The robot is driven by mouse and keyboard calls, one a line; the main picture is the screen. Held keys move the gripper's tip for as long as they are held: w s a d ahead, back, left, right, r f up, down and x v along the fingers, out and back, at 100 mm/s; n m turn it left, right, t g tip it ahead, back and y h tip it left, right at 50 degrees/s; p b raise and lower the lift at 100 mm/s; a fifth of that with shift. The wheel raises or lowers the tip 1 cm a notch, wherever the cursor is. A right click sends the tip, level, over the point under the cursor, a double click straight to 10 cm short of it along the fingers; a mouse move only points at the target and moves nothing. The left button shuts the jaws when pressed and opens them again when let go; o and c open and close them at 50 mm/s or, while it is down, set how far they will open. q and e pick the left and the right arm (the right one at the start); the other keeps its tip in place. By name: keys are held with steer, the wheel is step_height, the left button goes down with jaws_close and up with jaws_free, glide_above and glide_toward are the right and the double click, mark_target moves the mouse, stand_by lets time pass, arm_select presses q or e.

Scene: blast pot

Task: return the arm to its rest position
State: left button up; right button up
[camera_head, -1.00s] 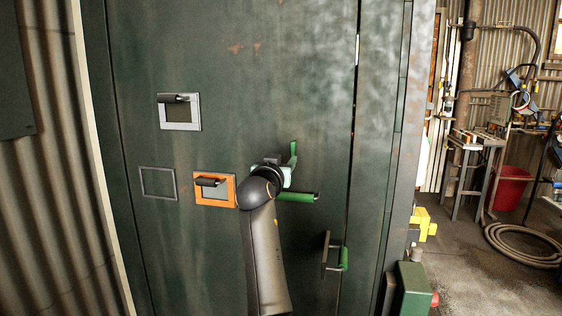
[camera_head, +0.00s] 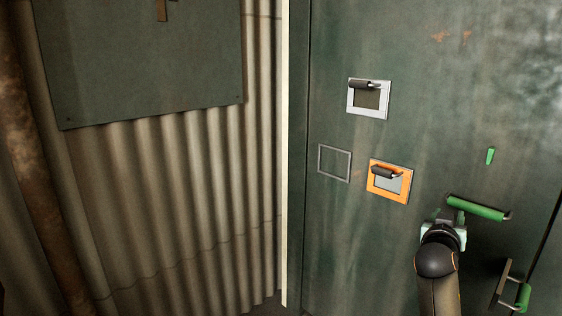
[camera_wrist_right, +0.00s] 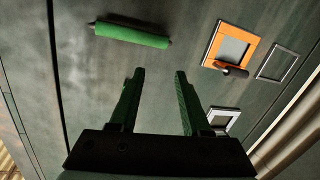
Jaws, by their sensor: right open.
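My right gripper (camera_head: 447,216) is in front of the green cabinet door, close to the left end of a green bar handle (camera_head: 478,208). The wrist hides part of the gripper in the head view. In the right wrist view my right gripper (camera_wrist_right: 160,74) has its two fingers apart with nothing between them. The green bar (camera_wrist_right: 130,34) lies beyond the fingertips at the upper left there, apart from them. My right arm (camera_head: 438,270) comes up from the bottom edge of the head view. My left gripper is not in view.
The dark green cabinet (camera_head: 335,235) carries a silver-framed panel (camera_head: 383,99), an orange-framed panel (camera_head: 375,184) and an empty grey frame (camera_head: 335,163). A smaller green-gripped handle (camera_head: 522,297) is at lower right. Corrugated wall (camera_head: 190,200) stands to the left.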

steer(key=s+a+f+n+y+p, duration=0.25)
steer(key=s+a+f, duration=0.25)
steer(key=f, duration=0.5)
steer(key=s+a+f+n+y+p, duration=0.2)
steer(key=s+a+f+n+y, duration=0.3)
steer(key=f, duration=0.6)
arm_select(q)
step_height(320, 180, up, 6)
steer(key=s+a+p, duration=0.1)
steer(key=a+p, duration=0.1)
steer(key=p, duration=0.1)
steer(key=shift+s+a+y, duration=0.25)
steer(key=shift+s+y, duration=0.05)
arm_select(e)
steer(key=s+a+f+g+y, duration=0.1)
steer(key=s+a+f, duration=0.2)
steer(key=s, duration=0.5)
steer(key=s+a+f+g+y, duration=0.1)
steer(key=s+a+f, duration=0.3)
steer(key=s, duration=0.5)
steer(key=s+a+f+g+y, duration=0.2)
steer(key=s+a, duration=0.3)
steer(key=s, duration=0.4)
steer(key=shift+a+f+y, duration=0.4)
steer(key=shift+f+y, duration=0.25)
steer(key=shift+f, duration=0.05)
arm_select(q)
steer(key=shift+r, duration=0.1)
